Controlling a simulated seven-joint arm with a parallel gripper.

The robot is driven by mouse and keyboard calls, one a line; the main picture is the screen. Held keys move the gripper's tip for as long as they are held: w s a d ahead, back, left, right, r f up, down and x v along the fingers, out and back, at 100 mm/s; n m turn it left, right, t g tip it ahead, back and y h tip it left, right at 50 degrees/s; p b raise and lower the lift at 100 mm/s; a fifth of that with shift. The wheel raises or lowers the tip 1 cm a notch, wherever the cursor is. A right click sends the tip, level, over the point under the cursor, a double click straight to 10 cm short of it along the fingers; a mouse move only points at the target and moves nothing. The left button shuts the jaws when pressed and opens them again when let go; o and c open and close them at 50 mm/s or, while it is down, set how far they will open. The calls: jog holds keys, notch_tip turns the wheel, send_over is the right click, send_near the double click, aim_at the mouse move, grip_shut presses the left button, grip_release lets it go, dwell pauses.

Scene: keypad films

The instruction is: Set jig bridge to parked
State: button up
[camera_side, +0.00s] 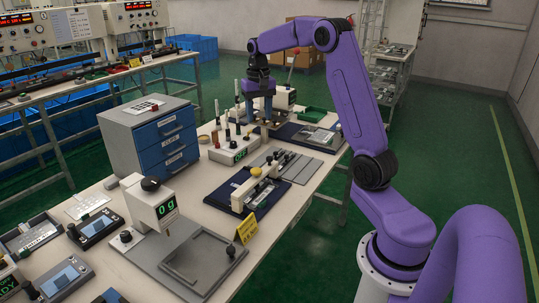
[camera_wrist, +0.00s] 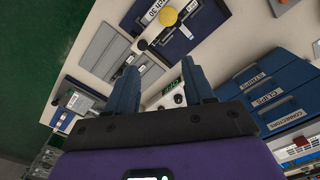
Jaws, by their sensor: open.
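What looks like the jig bridge (camera_side: 246,192) is a pale bar with a yellow knob (camera_side: 255,171). It lies across a dark blue jig plate (camera_side: 219,196) at the middle of the bench. In the wrist view the yellow knob (camera_wrist: 168,16) and the dark blue plate (camera_wrist: 205,17) show at the top. My gripper (camera_side: 267,118) is farther back along the bench, above a white device, apart from the bridge. In the wrist view its two fingers (camera_wrist: 159,70) are spread with nothing held between them. No "parked" marking is readable.
A grey cabinet with blue drawers (camera_side: 168,141) stands left of the jig. A white device with a green display (camera_side: 235,151) and upright posts stands behind it. Grey plates (camera_side: 312,168) lie at right.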

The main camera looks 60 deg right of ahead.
jog(key=m, duration=0.2)
send_over(270, 157)
notch_tip(270, 157, down, 18)
jog(key=shift+a+r, duration=0.15)
dwell(0.3)
